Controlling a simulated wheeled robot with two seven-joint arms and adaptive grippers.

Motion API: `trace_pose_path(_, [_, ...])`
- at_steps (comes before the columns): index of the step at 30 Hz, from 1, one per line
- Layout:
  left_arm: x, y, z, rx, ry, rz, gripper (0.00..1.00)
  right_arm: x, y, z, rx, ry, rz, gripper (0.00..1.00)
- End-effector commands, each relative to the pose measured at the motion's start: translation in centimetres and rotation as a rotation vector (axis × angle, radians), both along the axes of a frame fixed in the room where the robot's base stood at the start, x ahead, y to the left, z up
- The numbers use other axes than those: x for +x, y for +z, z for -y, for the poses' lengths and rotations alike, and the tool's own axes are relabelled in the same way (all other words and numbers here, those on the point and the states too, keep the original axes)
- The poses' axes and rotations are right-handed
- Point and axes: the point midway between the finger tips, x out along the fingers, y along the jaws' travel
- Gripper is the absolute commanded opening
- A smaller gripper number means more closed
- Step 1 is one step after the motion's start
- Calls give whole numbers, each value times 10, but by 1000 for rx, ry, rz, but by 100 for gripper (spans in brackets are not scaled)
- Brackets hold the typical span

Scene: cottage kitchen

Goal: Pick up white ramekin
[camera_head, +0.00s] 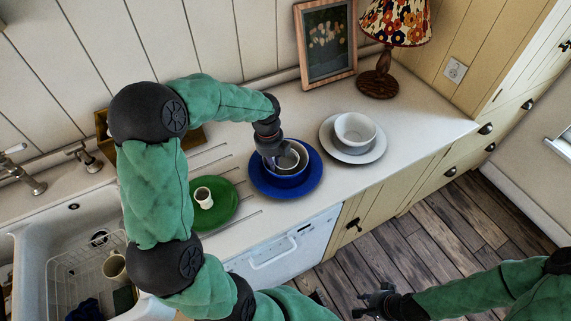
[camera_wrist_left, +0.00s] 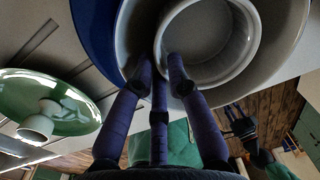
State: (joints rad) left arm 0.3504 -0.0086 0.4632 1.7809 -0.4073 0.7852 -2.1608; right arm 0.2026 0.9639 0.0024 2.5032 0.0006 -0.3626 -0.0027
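In the left wrist view the ramekin (camera_wrist_left: 215,40) fills the upper middle, nested in the bowl (camera_wrist_left: 262,75). My left gripper (camera_head: 272,158) reaches down at the left side of the ramekin. In the wrist view its fingertips (camera_wrist_left: 160,75) overlap the ramekin's lower left edge; whether they press on its wall is not clear. My right gripper (camera_head: 372,301) is open and empty, low over the floor, far from the ramekin.
A green plate (camera_head: 226,208) with a small white cup (camera_head: 203,197) lies left of the blue plate. A white bowl (camera_head: 355,132) on a white plate (camera_head: 335,151) stands to the right. A lamp (camera_head: 378,82) and picture frame (camera_head: 326,43) stand behind.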

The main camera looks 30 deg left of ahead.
Motion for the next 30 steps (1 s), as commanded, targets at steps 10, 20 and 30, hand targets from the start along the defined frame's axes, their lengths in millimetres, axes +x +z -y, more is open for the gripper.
trace_pose_path(10, [0,1,0,0,0,1,0,0,0,0,0,0,0,31])
trace_pose_path(20, [1,9,0,1,0,3,0,0,2,0,0,0,0,31])
trace_pose_path(30, [-10,53,12,0,-3,5,0,0,13,0,0,0,0,31])
